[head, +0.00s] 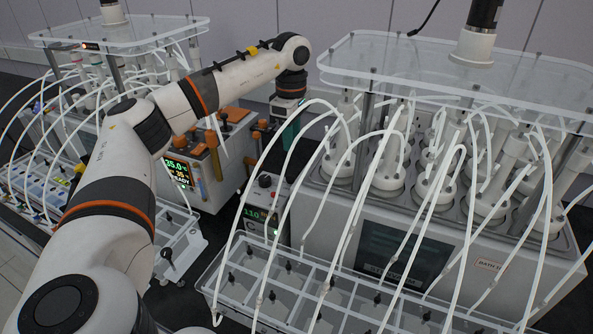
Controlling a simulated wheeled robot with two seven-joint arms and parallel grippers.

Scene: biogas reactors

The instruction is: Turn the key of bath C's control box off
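The bath on the right bears a small label (487,265) that seems to read BATH C, though the print is too small to be sure. A small control box (262,213) with a green-lit display stands at the left end of this bath. A dark round knob (265,181) shows on top of the box; I cannot make out the key or its position. My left gripper (288,140) hangs down above and behind the box, apart from it. Its fingers are partly hidden by white tubes, so its opening is unclear. My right gripper is out of view.
Looping white tubes (352,222) cross in front of the bath and box. A clear rack (338,290) stands in front. A grey unit (200,165) with orange parts and a lit display stands left of the box. A clear top plate (430,68) overhangs the right bath.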

